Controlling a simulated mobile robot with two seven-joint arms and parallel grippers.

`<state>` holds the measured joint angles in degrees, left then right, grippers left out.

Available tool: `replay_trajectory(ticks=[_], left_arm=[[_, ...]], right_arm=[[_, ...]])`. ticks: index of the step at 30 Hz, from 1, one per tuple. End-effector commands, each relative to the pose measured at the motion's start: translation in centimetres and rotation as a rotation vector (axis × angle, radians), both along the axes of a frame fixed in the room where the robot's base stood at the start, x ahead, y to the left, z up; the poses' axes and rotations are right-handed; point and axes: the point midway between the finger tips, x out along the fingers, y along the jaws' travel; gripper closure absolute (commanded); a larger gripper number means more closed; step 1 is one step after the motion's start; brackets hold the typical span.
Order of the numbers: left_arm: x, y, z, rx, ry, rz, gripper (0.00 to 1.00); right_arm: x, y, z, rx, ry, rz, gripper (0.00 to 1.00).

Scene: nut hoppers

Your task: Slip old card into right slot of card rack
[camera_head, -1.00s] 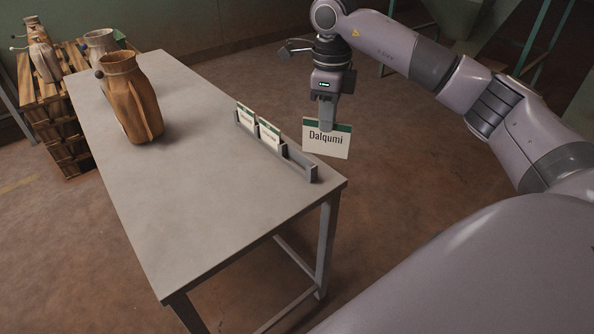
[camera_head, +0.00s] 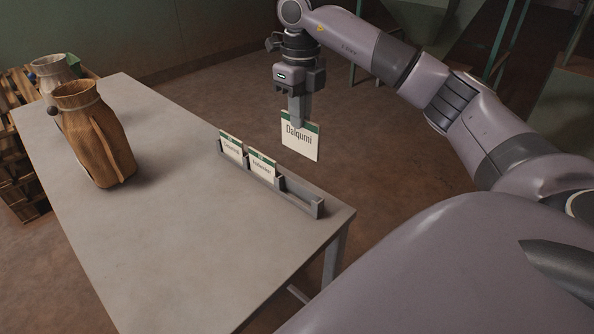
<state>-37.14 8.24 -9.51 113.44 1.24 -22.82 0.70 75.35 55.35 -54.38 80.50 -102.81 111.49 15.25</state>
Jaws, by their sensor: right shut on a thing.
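My right gripper (camera_head: 299,120) is shut on the top of the old card (camera_head: 301,141), a white card with a green top band reading "Dalqumi". It hangs upright in the air, apart from the rack, above and behind its right part as I see it. The grey card rack (camera_head: 323,208) stands along the table's far right edge. Two similar cards stand in it, one in the left slot (camera_head: 231,148) and one in the middle slot (camera_head: 263,166). The right slot (camera_head: 298,191) looks empty. My left gripper is not in view.
The grey table (camera_head: 165,230) has a wide clear top in front of the rack. A brown sack (camera_head: 98,140) stands at its left, with a paler sack (camera_head: 52,72) behind it. Wooden pallets (camera_head: 18,180) stand beyond the table's left edge.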

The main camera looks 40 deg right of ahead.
Motion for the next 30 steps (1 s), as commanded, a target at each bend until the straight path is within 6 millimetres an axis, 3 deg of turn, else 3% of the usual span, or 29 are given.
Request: replay_trajectory(ticks=[3, 10, 20, 26, 30], left_arm=[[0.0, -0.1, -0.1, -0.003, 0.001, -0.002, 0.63], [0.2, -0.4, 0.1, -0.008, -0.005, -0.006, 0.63], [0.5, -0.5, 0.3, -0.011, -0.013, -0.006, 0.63], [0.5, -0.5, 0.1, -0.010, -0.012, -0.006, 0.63], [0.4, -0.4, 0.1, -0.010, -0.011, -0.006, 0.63]], right_arm=[[-0.1, -0.1, -3.5, 0.000, 0.005, -0.001, 1.00], [-0.1, 0.0, -9.0, 0.000, 0.003, 0.000, 1.00], [0.0, 0.0, -11.9, 0.000, 0.000, 0.000, 1.00], [-0.1, 0.0, -14.9, 0.000, 0.002, 0.001, 1.00], [0.0, 0.0, -15.2, 0.000, -0.002, 0.001, 1.00]])
